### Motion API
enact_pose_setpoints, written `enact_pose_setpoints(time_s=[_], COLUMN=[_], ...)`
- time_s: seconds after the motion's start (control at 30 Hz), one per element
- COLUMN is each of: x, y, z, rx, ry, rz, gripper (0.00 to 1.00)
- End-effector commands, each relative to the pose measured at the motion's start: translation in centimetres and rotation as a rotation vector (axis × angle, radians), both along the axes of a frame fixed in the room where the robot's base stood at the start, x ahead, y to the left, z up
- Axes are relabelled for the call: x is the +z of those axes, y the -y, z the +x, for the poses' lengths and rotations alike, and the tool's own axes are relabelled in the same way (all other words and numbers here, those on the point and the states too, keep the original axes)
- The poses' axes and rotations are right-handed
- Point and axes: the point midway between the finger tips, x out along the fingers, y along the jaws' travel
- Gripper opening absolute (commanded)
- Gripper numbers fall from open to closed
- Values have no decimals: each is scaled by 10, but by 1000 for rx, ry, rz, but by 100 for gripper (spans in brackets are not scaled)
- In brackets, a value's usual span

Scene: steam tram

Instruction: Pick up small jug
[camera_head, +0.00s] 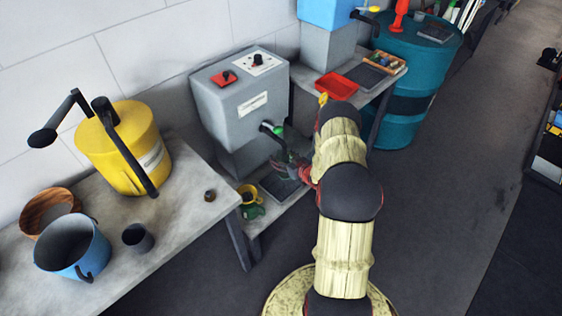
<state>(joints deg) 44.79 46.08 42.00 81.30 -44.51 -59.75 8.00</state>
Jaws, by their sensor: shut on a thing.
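My gripper (287,166) is at the end of my arm, in front of the grey machine and above the low shelf. Its dark fingers are small in view. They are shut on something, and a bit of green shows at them. The held thing is too small and covered to identify, so I cannot tell if it is the small jug. A small yellow and green vessel (250,202) stands left of my gripper, apart from it, by the table's right end.
The grey machine (240,95) with its dark tap stands behind my gripper. On the left table (180,215) are a yellow can (122,150), a blue pot (75,250), a wooden bowl (47,212) and a dark cup (138,238). A red tray (337,86) and teal barrel (410,75) stand farther back.

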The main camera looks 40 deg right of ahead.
Motion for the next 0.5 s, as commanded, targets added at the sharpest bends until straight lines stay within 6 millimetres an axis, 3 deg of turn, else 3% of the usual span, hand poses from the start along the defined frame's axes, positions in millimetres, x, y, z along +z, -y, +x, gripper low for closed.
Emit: enact_pose_setpoints(time_s=[0.07, 0.13, 0.5], x=[22, 14, 15], y=[0, 2, 10], z=[0, -19, -107], rx=[1, -4, -7], ry=[1, -5, -2], rz=[-2, 4, 3], gripper=[30, 30, 29])
